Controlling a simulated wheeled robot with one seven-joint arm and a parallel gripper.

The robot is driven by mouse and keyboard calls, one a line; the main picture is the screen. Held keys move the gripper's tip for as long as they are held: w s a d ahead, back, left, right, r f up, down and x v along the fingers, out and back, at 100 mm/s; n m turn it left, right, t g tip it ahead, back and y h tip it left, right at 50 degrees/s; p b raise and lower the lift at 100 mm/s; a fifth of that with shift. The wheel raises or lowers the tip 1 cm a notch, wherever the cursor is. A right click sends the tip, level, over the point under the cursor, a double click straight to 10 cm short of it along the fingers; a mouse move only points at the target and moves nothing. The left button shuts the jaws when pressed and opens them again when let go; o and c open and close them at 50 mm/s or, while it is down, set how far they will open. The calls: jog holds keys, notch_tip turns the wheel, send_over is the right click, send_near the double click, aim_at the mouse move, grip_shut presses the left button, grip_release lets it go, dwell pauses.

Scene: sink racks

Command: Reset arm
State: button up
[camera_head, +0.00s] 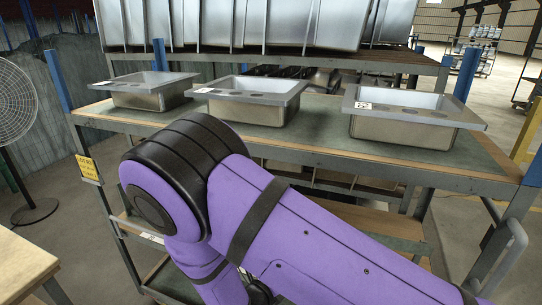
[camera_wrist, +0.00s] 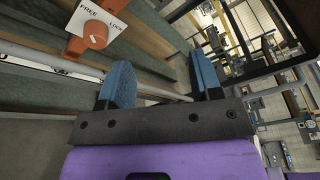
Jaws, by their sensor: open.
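My purple arm reaches across the lower middle of the head view, bent in front of the rack. My gripper (camera_wrist: 160,84) shows in the wrist view with its two blue fingers spread apart and nothing between them. The gripper is hidden in the head view. Behind the fingers in the wrist view is a grey bar, and an orange knob (camera_wrist: 96,33) on a plate marked FREE and LOCK is at the upper left, apart from the fingers.
Three steel sinks stand on the rack's shelf (camera_head: 315,127): left (camera_head: 150,98), middle (camera_head: 252,108) and right (camera_head: 408,128). More sinks (camera_head: 240,22) fill the shelf above. A fan (camera_head: 16,105) stands at left, and a wooden table (camera_head: 20,268) is at lower left.

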jog(key=s+d+r+m+g+y, duration=0.1)
jog(key=d+r+m+g, duration=0.5)
jog(key=d+r+m, duration=0.5)
jog(key=s+d+r+m+g+y, duration=0.1)
jog(key=s+d+r+m+g, duration=0.1)
jog(key=d+r+m+g, duration=0.85)
jog(key=s+d+r+m+t+y, duration=0.2)
jog(key=s+r+m+t+y, duration=0.2)
jog(key=s+r+m, duration=0.4)
jog(key=s+d+r+m+t+y, duration=0.3)
jog(key=s+r+m+t+y, duration=0.1)
jog(key=s+r+m, duration=0.4)
jog(key=shift+d+r+m, duration=0.15)
jog(key=shift+r+m, duration=1.1)
jog(key=shift+m, duration=0.4)
jog(key=shift+w, duration=0.1)
